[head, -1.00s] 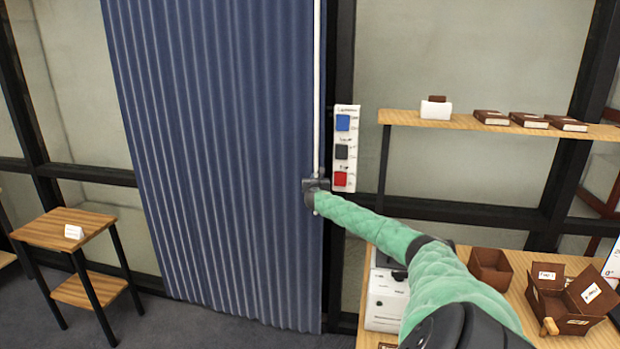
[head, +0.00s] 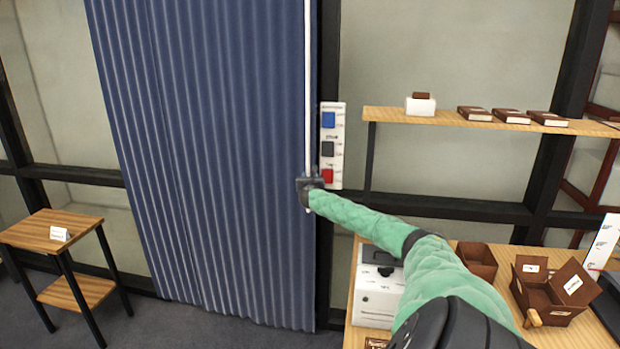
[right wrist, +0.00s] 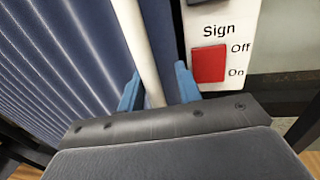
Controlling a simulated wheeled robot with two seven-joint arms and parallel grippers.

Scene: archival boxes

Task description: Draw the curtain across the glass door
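A blue pleated curtain (head: 200,160) hangs in front of the glass wall, its right edge beside a dark upright post. It also fills the left of the right wrist view (right wrist: 50,70). A thin white rod (head: 308,80) hangs along the curtain's right edge. My right gripper (head: 308,188) is at the rod's lower part. In the right wrist view, the rod (right wrist: 138,45) passes between my two blue fingers (right wrist: 156,88), close to the left one, with a gap to the right one. The glass door behind the curtain is hidden. My left gripper is not in view.
A switch panel (head: 332,133) with blue, dark and red switches is just right of my right gripper. A shelf (head: 390,116) with books and a table with a white machine (head: 378,300) and brown boxes stand right. A small wooden stand (head: 45,236) is left.

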